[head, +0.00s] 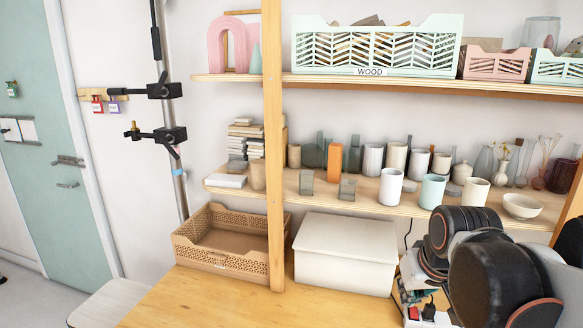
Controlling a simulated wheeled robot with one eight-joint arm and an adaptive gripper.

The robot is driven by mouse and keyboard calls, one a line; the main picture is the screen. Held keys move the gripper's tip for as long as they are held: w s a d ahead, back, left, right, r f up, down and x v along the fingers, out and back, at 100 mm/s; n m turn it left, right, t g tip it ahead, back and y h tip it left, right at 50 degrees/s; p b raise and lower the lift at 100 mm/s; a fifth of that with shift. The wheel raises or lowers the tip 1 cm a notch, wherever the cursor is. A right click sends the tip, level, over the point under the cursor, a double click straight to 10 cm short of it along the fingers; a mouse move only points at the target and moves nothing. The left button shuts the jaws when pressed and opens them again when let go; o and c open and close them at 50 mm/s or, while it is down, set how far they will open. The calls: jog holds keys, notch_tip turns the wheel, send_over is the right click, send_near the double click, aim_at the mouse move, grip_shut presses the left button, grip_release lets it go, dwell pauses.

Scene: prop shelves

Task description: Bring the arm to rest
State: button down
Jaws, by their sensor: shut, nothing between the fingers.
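My arm (500,262) shows at the lower right as dark rounded links with thin orange rings and grey parts. It is folded close to the camera, in front of the right part of the shelves and the wooden worktop (240,305). My gripper is not in view, so its fingers cannot be seen.
A lidded white box (345,250) and a tan open crate (215,255) stand under the shelves. The middle shelf holds several cups, vases and a bowl (523,206). The upper shelf holds a mint crate (375,50). Cables and plugs lie beside the arm. The front worktop is clear.

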jog(key=s+a+t, duration=0.1)
jog(key=s+a, duration=0.3)
jog(key=s, duration=0.7)
jog(key=shift+s+a+f+t, duration=0.35)
jog(key=shift+t, duration=0.05)
